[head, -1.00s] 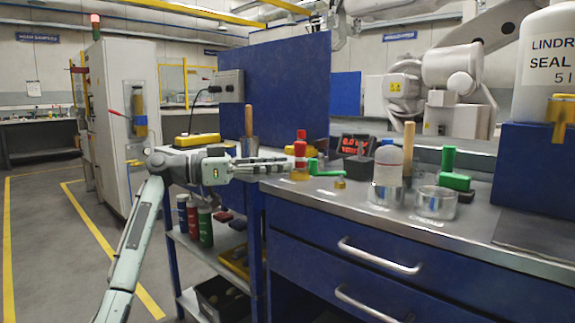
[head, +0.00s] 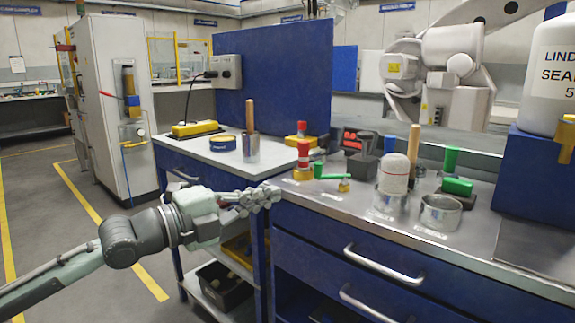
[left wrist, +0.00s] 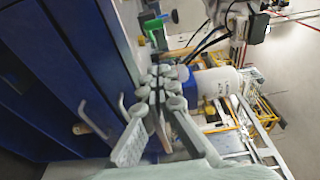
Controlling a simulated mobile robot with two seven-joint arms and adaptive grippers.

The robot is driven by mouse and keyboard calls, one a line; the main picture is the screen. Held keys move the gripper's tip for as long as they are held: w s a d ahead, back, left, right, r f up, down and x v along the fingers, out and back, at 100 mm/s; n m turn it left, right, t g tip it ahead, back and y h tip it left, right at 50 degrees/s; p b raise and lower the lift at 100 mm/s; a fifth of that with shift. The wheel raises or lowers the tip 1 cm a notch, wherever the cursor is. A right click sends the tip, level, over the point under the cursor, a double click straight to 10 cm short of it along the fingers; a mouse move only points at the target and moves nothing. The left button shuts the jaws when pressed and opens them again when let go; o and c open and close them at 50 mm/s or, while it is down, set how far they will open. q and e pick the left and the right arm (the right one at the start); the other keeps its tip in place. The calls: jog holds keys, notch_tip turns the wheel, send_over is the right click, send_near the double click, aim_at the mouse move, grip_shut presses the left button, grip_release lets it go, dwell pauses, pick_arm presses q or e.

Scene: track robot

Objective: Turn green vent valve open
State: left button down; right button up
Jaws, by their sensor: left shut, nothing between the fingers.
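A green lever (head: 330,174) lies flat on the steel benchtop, beside a red-topped valve (head: 303,160) and over a small brass fitting (head: 344,187). Farther right, a green handled part (head: 457,186) sits on a dark base; I cannot tell which green part is the vent valve. My left gripper (head: 272,194) is shut and empty at the bench's front left corner, left of and below the green lever, apart from it. In the left wrist view its closed fingers (left wrist: 165,84) point up the picture, with a small green part (left wrist: 174,16) beyond them. My right gripper is not seen.
Drawer handles (head: 383,259) stick out below. A lower side table (head: 215,158) carries a yellow box and a tin cup.

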pick_arm(q)
jog(key=x, duration=0.4)
jog(key=w+a+p+x, duration=0.1)
jog(key=x, duration=0.3)
jog(key=w+a+x, duration=0.1)
jog(key=x, duration=0.3)
jog(key=shift+w+d+p, duration=0.3)
jog(key=shift+w+p, duration=0.05)
jog(key=shift+p, duration=0.05)
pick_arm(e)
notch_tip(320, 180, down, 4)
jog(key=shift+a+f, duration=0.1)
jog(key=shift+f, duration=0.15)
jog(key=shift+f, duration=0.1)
